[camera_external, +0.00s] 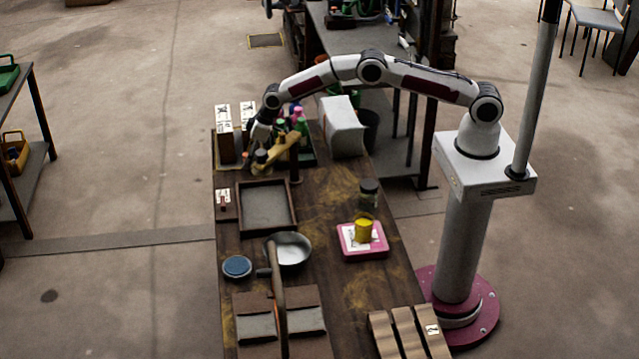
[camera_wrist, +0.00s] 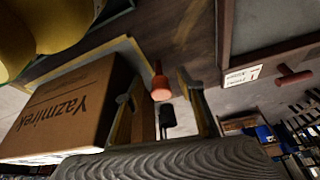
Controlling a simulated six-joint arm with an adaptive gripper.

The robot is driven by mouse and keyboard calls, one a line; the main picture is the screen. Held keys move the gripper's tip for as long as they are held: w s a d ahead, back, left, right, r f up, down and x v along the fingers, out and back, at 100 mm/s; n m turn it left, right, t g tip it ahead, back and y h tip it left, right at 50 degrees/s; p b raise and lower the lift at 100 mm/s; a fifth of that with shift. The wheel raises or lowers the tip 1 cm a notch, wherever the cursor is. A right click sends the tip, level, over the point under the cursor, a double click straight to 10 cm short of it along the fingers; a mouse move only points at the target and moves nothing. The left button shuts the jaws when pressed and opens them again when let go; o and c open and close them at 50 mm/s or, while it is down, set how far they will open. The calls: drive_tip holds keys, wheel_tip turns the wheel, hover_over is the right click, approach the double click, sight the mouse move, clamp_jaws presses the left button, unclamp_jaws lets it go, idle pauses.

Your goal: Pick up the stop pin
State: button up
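My gripper (camera_wrist: 162,98) is open, with its two fingers apart at the lower middle of the wrist view. In the external view my gripper (camera_external: 262,134) is low at the table's far left end. A small orange-red tapered piece (camera_wrist: 160,84) shows between the fingers in the wrist view; I see no finger touching it. A dark red peg with a wider head (camera_wrist: 295,76) lies beside a white label card (camera_wrist: 243,75) at the right. That peg shows at the table's left edge in the external view (camera_external: 224,203). I cannot tell for sure which is the stop pin.
A cardboard box (camera_wrist: 75,105) stands close left of the fingers. A wooden bar on a post (camera_external: 280,150) and bottles (camera_external: 298,120) crowd my gripper. A shallow tray (camera_external: 291,221), a pan (camera_external: 305,250) and a pink scale (camera_external: 348,251) stand nearer on the table.

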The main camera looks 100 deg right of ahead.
drive_tip(key=shift+x, duration=1)
drive_tip(key=c, duration=1)
